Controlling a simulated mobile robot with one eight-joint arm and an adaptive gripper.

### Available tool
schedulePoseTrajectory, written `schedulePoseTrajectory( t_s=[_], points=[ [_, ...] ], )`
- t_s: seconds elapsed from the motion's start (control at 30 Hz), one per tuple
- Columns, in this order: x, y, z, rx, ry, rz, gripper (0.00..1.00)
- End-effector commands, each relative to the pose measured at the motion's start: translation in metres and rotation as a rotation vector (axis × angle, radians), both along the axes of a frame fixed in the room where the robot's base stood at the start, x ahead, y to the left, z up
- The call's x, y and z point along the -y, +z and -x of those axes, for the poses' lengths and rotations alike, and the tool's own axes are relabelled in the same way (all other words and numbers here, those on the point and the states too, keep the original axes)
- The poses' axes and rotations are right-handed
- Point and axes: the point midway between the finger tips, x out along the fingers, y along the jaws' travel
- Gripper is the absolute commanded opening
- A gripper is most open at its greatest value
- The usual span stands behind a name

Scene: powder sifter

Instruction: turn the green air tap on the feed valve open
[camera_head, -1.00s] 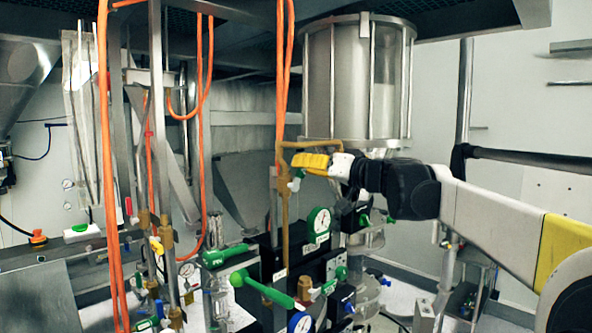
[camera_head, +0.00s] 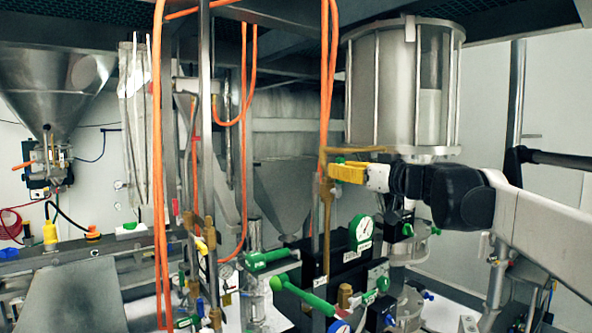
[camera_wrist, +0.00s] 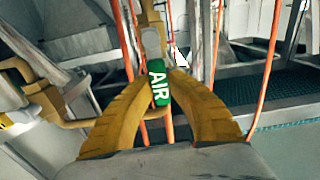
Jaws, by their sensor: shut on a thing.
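The green air tap (camera_wrist: 159,88) has a green handle with "AIR" in white letters. In the wrist view it stands nearly upright between the two yellow fingers of my gripper (camera_wrist: 159,97), which is shut on it. The handle is next to a brass pipe (camera_wrist: 152,35) that runs up behind it. In the head view my gripper (camera_head: 341,173) reaches in from the right to the brass pipe (camera_head: 326,215). Only a small bit of green shows at the fingertips there, and the fingers hide most of the tap.
Orange hoses (camera_head: 160,150) hang at the left. Below are a gauge (camera_head: 362,232) and other green-handled valves (camera_head: 303,296). Brass piping (camera_wrist: 30,70) is close at the left in the wrist view.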

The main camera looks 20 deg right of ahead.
Motion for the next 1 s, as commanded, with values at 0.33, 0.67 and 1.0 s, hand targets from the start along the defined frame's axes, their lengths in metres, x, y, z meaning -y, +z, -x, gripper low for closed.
schedulePoseTrajectory(
  t_s=[0.33,0.67,1.0],
  points=[
    [0.0,0.001,0.0,0.001,0.0,-0.003,0.41],
    [0.001,0.0,0.001,0.001,0.0,-0.001,0.41],
    [0.022,0.0,0.057,0.0,-0.005,-0.001,0.41]
  ],
)
